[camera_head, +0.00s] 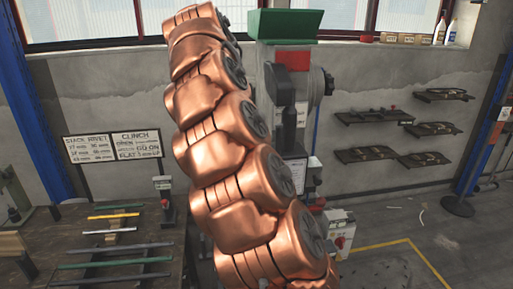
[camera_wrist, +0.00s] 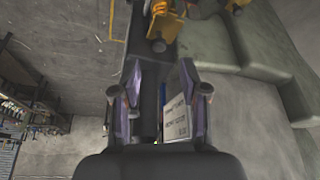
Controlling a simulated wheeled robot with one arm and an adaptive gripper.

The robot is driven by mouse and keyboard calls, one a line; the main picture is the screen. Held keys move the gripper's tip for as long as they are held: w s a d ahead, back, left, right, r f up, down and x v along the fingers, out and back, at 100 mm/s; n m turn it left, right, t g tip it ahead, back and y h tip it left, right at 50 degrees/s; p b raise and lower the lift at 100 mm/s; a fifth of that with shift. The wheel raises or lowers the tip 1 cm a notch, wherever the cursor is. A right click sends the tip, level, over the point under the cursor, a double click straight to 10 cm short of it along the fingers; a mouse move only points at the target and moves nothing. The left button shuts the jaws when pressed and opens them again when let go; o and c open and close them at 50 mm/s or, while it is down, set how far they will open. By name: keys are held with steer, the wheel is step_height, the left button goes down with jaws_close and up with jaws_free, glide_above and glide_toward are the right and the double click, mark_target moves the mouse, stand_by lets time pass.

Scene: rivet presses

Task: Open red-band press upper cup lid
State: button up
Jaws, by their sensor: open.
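The press with a red band (camera_head: 293,60) stands behind my copper arm in the head view, partly hidden by it. A green box-like part (camera_head: 285,24) sits on top of it. I cannot make out the upper cup or its lid for certain. My gripper (camera_wrist: 160,98) is open in the wrist view, with a finger on each side. A dark bar and a white printed label (camera_wrist: 178,115) show between and beyond the fingers. I cannot tell whether either finger touches anything. The gripper does not show clearly in the head view.
A workbench with several coloured rods (camera_head: 115,250) is at left, below two printed signs (camera_head: 113,147). Wall shelves with dark parts (camera_head: 375,115) hang at right. A blue post (camera_head: 488,150) stands at far right. Open floor with a yellow line (camera_head: 385,244) lies at lower right.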

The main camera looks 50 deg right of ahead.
steer(key=shift+p+x, duration=0.85)
steer(key=shift+x, duration=2.25)
jaws_close()
